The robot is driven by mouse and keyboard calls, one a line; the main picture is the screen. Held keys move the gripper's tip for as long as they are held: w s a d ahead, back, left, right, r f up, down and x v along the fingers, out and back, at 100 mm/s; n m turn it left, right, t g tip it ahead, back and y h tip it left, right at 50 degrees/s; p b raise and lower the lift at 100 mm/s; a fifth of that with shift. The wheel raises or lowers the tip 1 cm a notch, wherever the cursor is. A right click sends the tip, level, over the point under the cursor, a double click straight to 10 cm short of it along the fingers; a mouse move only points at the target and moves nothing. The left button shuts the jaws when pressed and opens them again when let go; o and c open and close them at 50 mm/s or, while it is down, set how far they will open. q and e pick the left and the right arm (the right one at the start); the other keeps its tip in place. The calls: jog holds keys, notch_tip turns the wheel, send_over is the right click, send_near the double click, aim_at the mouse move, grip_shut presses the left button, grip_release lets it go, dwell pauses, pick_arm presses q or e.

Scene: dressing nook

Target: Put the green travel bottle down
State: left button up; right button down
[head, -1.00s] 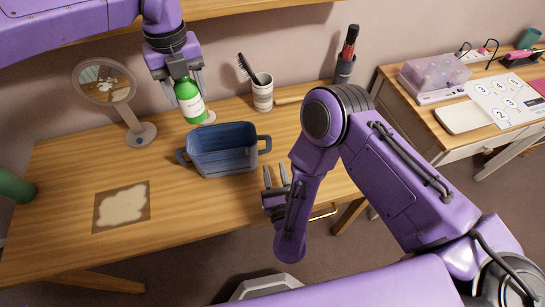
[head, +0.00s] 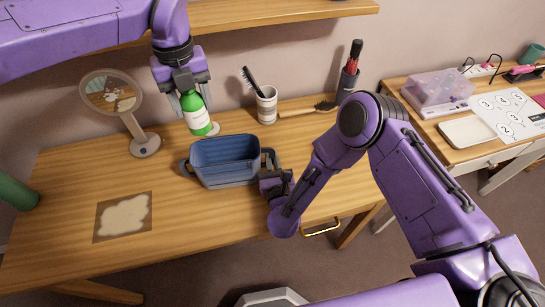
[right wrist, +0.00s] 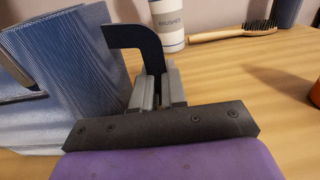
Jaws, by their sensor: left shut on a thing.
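The green travel bottle (head: 194,108), with a white label, is near the back of the wooden desk. My left gripper (head: 186,86) is shut on its upper part from above. Its base overlaps a pale round disc (head: 214,129); I cannot tell whether it touches the disc or hovers. My right gripper (head: 276,181) is at the right side of the blue basket (head: 224,178). In the right wrist view the fingers (right wrist: 159,88) of my right gripper stand apart, with the basket's dark handle (right wrist: 126,38) reaching down between them.
A round mirror (head: 146,143) stands left of the bottle. A brush cup (head: 266,106) and a wooden hairbrush (head: 304,110) are to its right. A stained mat (head: 124,217) lies front left. The desk's front middle is clear.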

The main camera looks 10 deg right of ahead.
pick_arm(q)
jog(key=d+f+m, duration=0.3)
jog(key=f+m, duration=0.1)
jog(key=m, duration=0.4)
send_over(223, 159)
jog(key=s, duration=0.4)
jog(key=f, duration=1.7)
jog(key=shift+d+f, duration=0.3)
jog(key=shift+f, duration=0.05)
jog(key=shift+f, duration=0.1)
jog(key=o, duration=1.1)
notch_tip(223, 159, up, 12)
jog(key=shift+r, duration=0.2)
